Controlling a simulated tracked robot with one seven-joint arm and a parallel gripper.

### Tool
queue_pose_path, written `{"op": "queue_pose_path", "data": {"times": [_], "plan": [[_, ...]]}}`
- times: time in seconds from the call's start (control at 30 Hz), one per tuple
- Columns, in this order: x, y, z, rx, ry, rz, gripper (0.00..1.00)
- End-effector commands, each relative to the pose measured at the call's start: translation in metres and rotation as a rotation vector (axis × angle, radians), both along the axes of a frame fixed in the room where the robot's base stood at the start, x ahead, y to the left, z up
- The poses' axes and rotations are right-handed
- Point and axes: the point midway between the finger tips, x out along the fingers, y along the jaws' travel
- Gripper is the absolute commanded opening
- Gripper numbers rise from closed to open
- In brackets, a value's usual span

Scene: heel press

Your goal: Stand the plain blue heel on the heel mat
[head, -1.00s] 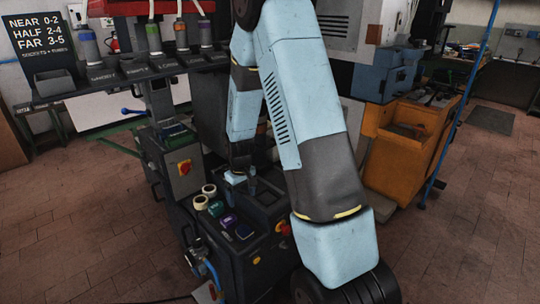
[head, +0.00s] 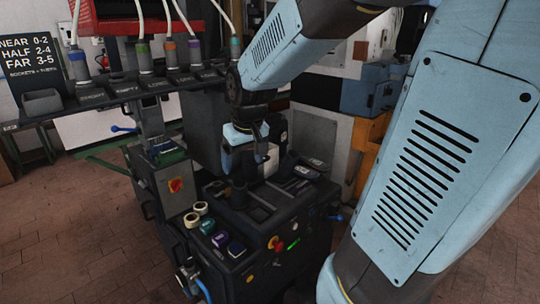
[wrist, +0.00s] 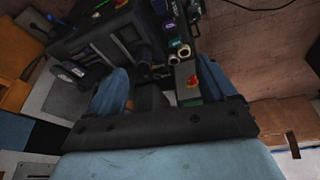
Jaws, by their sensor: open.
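A small dark blue block (head: 236,250) with a pale edge lies at the front of the black press top, at the end of a row of small parts. It is the only blue piece I make out there; I cannot tell if it is the plain heel. It seems to show at the top of the wrist view (wrist: 159,6). I cannot pick out the heel mat for certain. My gripper (head: 245,162) points down over the back of the press, behind the row. In the wrist view its fingers (wrist: 162,90) are apart with nothing held, a dark upright post (wrist: 146,54) just beyond them.
Two cream rings (head: 196,213), a green part (head: 207,226) and a purple part (head: 221,239) share the row. Black labelled pads (head: 308,172) lie on the right. A control box with a red knob (head: 174,185) stands left. Hoses with coloured collars (head: 143,55) hang above.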

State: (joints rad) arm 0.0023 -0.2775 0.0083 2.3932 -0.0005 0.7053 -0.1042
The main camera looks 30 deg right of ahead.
Motion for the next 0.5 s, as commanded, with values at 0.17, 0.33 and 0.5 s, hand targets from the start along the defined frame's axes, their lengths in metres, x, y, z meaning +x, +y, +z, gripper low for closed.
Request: {"op": "queue_pose_path", "data": {"times": [0.17, 0.33, 0.5], "plan": [[-0.039, 0.000, 0.031, 0.011, -0.056, -0.029, 0.85], [-0.077, 0.000, 0.052, 0.022, -0.103, -0.057, 0.85], [-0.112, 0.000, 0.066, 0.034, -0.142, -0.081, 0.85]]}}
